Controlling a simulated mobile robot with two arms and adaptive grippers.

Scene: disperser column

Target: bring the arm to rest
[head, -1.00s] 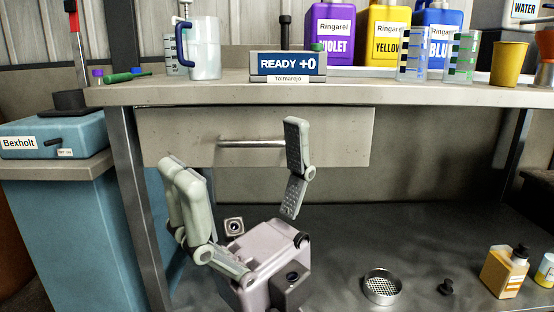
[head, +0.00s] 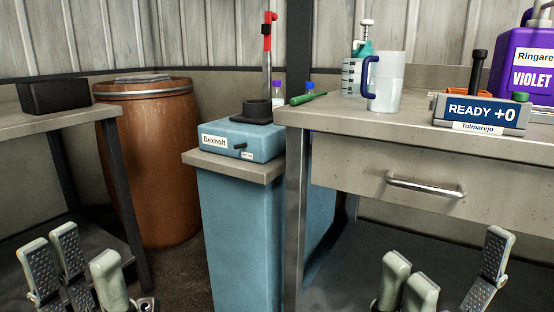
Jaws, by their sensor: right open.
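My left gripper (head: 86,275) shows at the bottom left corner, its pale fingers pointing up and apart, with nothing between them. My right gripper (head: 448,275) shows at the bottom right, in front of the workbench and below the drawer handle (head: 425,186). Its fingers are spread wide and empty. Two fingers stand on its left side and one on its right. The lower parts of both grippers and most of both arms are cut off by the bottom edge.
The workbench (head: 340,118) carries a white jug (head: 392,85), a READY +0 display (head: 480,112) and a violet container (head: 528,65); its drawer (head: 345,178) looks shut. A blue Bexholt device (head: 240,140) stands on a blue pedestal (head: 250,235). A rusty barrel (head: 150,165) stands beside the left table (head: 50,122).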

